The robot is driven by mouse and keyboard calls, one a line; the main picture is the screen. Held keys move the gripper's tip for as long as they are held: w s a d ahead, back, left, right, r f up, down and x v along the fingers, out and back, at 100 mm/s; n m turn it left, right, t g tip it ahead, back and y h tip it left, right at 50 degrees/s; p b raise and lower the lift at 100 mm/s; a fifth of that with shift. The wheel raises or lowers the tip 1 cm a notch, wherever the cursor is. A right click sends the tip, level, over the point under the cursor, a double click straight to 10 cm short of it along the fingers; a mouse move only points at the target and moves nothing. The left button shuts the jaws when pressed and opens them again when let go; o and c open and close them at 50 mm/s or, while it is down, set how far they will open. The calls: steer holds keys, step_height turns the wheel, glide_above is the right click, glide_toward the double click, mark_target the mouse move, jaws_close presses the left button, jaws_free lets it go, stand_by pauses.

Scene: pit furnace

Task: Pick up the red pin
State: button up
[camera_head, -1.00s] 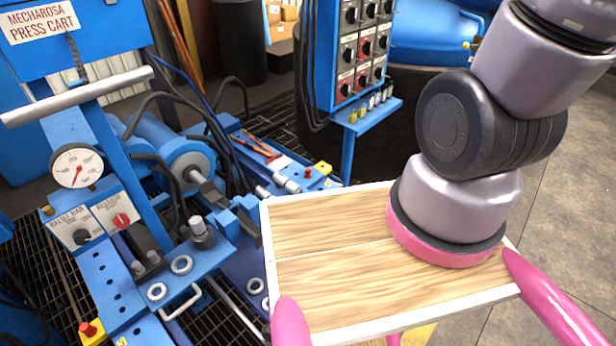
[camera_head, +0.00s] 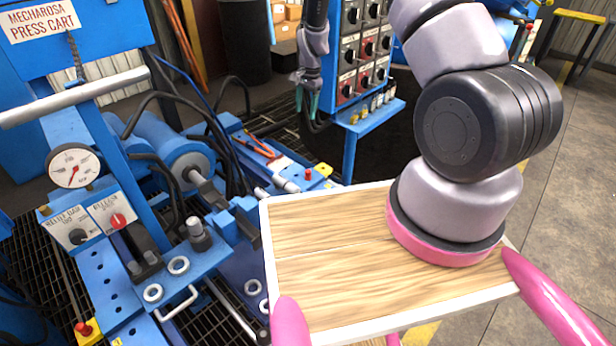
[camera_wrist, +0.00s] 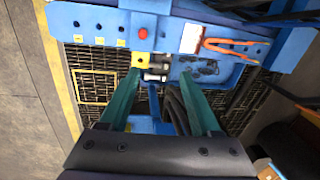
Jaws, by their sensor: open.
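A small red pin-like piece (camera_head: 308,174) stands on the blue press cart beside a yellow block (camera_head: 323,169). A red round top (camera_wrist: 144,33) on a blue plate shows in the wrist view, above a yellow block (camera_wrist: 140,60). Another small red piece (camera_head: 82,328) sits on a yellow block at the lower left of the head view. I cannot tell which is the red pin. My gripper (camera_head: 307,102) hangs above and behind the cart, pointing down. In the wrist view its teal fingers (camera_wrist: 155,78) are spread apart with nothing held between them.
The blue control panel (camera_head: 364,50) with knobs stands close to the right of my gripper. Black hoses (camera_head: 222,125) loop over the cart. Red-handled pliers (camera_head: 258,147) lie on it; their orange handles (camera_wrist: 232,47) show in the wrist view. A gauge (camera_head: 74,167) stands at left.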

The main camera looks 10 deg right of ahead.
steer(key=g+h, duration=0.1)
glide_above(308, 171)
steer(key=shift+m, duration=0.4)
step_height(308, 171, down, 22)
steer(key=shift+s+a+r, duration=0.1)
steer(key=shift+s, duration=0.05)
steer(key=f, duration=0.5)
steer(key=shift+w+f, duration=0.2)
steer(key=shift+f, duration=0.15)
jaws_close()
